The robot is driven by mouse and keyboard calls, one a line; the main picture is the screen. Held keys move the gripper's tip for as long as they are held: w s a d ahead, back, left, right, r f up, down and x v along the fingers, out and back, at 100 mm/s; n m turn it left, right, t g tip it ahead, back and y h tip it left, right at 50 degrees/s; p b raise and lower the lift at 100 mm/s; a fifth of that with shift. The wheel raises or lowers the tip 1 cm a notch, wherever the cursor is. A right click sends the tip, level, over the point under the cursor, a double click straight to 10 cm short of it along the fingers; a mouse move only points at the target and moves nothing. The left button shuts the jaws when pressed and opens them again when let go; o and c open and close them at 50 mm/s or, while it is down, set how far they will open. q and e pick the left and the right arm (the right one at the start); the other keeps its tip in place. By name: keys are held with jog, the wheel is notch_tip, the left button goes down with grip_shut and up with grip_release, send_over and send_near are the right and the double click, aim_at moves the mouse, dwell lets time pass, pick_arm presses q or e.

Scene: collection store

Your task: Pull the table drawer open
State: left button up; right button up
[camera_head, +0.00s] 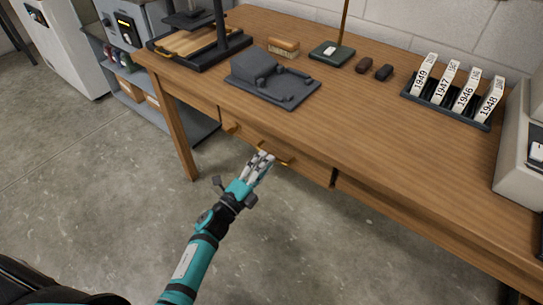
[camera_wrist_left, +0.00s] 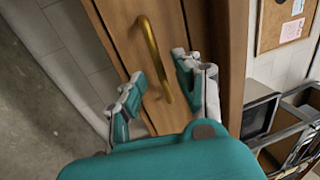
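The wooden table (camera_head: 390,130) has a drawer front (camera_head: 308,166) under its near edge. It looks flush or nearly so; I cannot tell whether there is a small gap. A curved brass handle (camera_head: 284,162) is on the drawer; in the left wrist view the handle (camera_wrist_left: 150,45) rises as an arch from the wooden front. My left gripper (camera_head: 263,165) is at the handle, and in the left wrist view the gripper (camera_wrist_left: 160,88) is open, with one finger on each side of the handle. I cannot tell whether the fingers touch it. My right gripper is not in view.
On the tabletop are a dark grey moulded block (camera_head: 270,80), a brush (camera_head: 284,46) and a rack of year tags (camera_head: 455,100). The floor before the table (camera_head: 330,245) is clear.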

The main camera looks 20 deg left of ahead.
pick_arm(q)
jog(key=shift+x, duration=1.75)
grip_shut()
jog(key=shift+f, duration=0.1)
